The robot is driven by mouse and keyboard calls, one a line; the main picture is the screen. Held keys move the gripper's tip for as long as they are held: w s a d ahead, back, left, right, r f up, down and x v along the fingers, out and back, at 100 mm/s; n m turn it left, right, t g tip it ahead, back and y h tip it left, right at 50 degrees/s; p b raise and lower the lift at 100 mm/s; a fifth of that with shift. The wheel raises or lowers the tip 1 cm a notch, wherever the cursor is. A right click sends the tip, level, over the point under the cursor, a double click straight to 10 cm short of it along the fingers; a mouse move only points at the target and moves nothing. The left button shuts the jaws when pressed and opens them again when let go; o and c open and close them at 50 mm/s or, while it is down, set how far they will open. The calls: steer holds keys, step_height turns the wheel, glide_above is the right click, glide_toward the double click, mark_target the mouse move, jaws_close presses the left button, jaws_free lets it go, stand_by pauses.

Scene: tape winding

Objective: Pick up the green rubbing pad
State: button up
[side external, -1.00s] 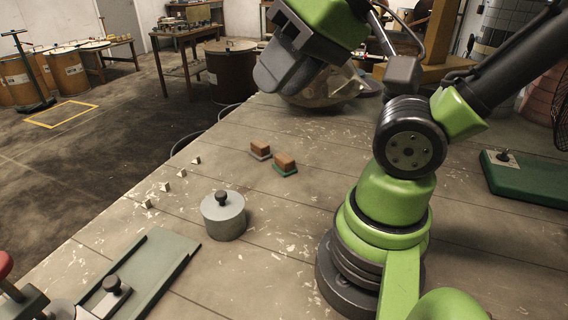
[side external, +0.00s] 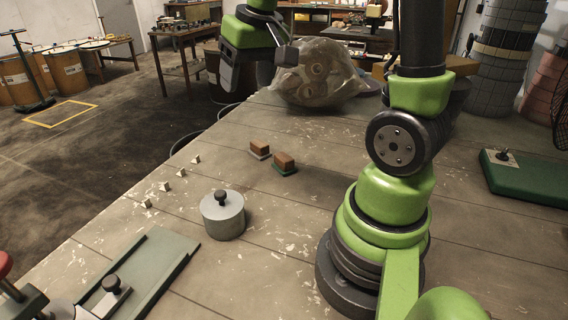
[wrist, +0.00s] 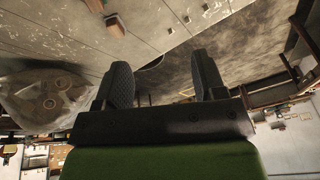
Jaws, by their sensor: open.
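The green rubbing pad (side external: 285,164) has a brown block on top and a green underside. It lies flat on the table in the side view. A similar pad with a grey underside (side external: 259,150) lies just behind and left of it. My gripper (side external: 228,76) is open and empty, held in the air above and behind the pads, near the table's far left edge. In the wrist view its fingers (wrist: 163,82) are spread apart with nothing between them. Brown blocks (wrist: 115,25) show at the top of that view; which pad is which is unclear there.
A clear bag of rolls (side external: 318,75) stands at the back of the table. A grey lidded pot (side external: 223,217), several small pale wedges (side external: 166,187) and a green-grey plate (side external: 148,268) lie nearer. A green board (side external: 525,180) is at right. Table around the pads is clear.

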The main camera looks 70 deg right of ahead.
steer(key=d+f+g, duration=0.1)
steer(key=d+f, duration=0.3)
steer(key=f, duration=0.1)
steer(key=d+f+g, duration=0.1)
steer(key=d+f, duration=0.3)
steer(key=d, duration=0.1)
steer(key=d+f+m+g, duration=0.1)
steer(key=d+f, duration=0.3)
steer(key=f, duration=0.1)
steer(key=shift+s+d+f+y, duration=0.1)
steer(key=shift+d+f+y, duration=0.05)
steer(key=shift+f+y, duration=0.15)
glide_above(284, 156)
steer(key=f, duration=0.4)
steer(key=shift+w+f, duration=0.3)
steer(key=f, duration=0.5)
steer(key=shift+s+f, duration=0.3)
steer(key=shift+f, duration=0.1)
steer(key=c, duration=1)
